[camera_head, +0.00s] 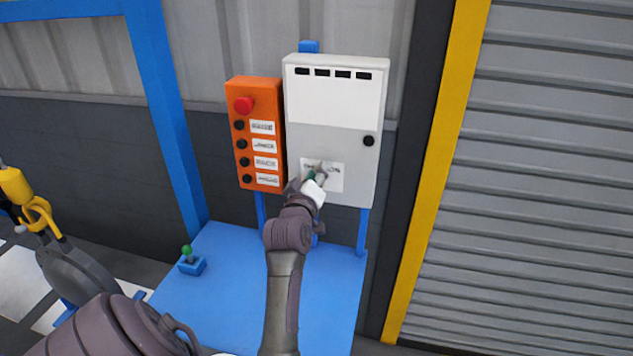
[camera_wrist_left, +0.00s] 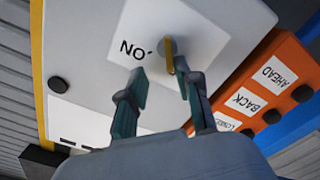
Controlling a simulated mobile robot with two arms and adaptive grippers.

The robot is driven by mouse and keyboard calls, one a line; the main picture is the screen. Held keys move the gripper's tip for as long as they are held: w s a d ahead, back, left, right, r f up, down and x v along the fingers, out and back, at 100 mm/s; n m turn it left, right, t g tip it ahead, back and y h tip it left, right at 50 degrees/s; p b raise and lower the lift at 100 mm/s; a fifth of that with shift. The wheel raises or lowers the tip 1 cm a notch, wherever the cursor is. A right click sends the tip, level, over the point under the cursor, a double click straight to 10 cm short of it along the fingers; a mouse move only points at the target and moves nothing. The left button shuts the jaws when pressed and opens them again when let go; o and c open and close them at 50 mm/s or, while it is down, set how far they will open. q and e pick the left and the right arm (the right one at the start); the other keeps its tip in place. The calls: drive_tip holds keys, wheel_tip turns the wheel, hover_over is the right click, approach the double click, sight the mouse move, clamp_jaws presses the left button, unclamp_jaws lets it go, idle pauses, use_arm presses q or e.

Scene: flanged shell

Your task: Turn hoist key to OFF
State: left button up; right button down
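The hoist key (camera_wrist_left: 169,57) is a small yellow-brown bar on a round grey lock on the white label of the grey cabinet (camera_head: 377,95). In the wrist view the label appears upside down, with "ON" beside the lock; no "OFF" is readable. My left gripper (camera_wrist_left: 160,70) is open, its two dark teal fingers apart. The key lies between the fingertips, closer to the right-hand finger; contact cannot be told. In the head view my left gripper (camera_head: 314,178) is at the label and largely covers the key. My right gripper is not in view.
An orange button box (camera_head: 240,150) with a red knob stands left of the cabinet. A blue table (camera_head: 220,300) below carries a small green-topped lever (camera_head: 190,262). A yellow hook (camera_head: 35,212) is at the far left. A yellow post (camera_head: 440,150) and grey shutter are at right.

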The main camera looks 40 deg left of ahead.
sight(321, 138)
use_arm(q)
wheel_tip(321, 138, up, 8)
drive_tip(key=shift+f, duration=0.1)
idle(0.4)
